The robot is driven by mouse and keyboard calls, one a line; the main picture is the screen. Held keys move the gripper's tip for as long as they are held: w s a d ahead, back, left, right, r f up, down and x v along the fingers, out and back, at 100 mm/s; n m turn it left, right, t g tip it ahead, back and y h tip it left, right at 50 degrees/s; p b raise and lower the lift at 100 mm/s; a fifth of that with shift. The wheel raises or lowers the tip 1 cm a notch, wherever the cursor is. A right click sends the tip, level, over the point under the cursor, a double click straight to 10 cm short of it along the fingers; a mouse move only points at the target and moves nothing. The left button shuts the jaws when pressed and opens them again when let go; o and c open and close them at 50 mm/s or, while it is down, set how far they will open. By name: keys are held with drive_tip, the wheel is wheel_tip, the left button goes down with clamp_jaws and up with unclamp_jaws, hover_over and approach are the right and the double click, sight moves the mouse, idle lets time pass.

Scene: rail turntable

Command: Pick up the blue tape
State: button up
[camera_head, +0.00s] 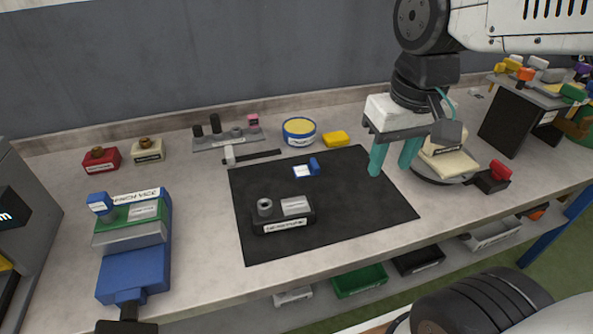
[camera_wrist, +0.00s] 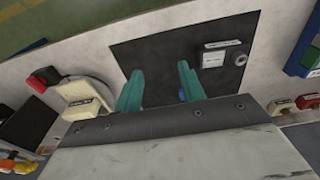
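A small blue item with a white label (camera_head: 306,170) lies on the black mat (camera_head: 350,200), toward its back edge; it looks like the blue tape, but its label is too small to read. In the wrist view a bit of blue (camera_wrist: 183,96) shows beside one finger, mostly hidden by it. My gripper (camera_head: 393,158) is open, its two teal fingers apart with nothing between them. It hangs above the mat's right side, to the right of the blue item. The fingers also show in the wrist view (camera_wrist: 160,88).
A dark block with a grey knob (camera_head: 283,216) sits on the mat's front left. A blue vice (camera_head: 135,262) stands left. A round turntable (camera_head: 440,177) with a pale item is right of my gripper.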

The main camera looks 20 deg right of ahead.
drive_tip(key=w+a+f, duration=0.1)
drive_tip(key=w+f, duration=0.2)
drive_tip(key=w, duration=0.9)
drive_tip(key=g, duration=0.1)
hover_over(317, 166)
wheel_tip(317, 166, down, 8)
drive_tip(key=shift+a, duration=0.15)
wheel_tip(317, 166, down, 6)
drive_tip(key=shift+f, duration=0.8)
clamp_jaws()
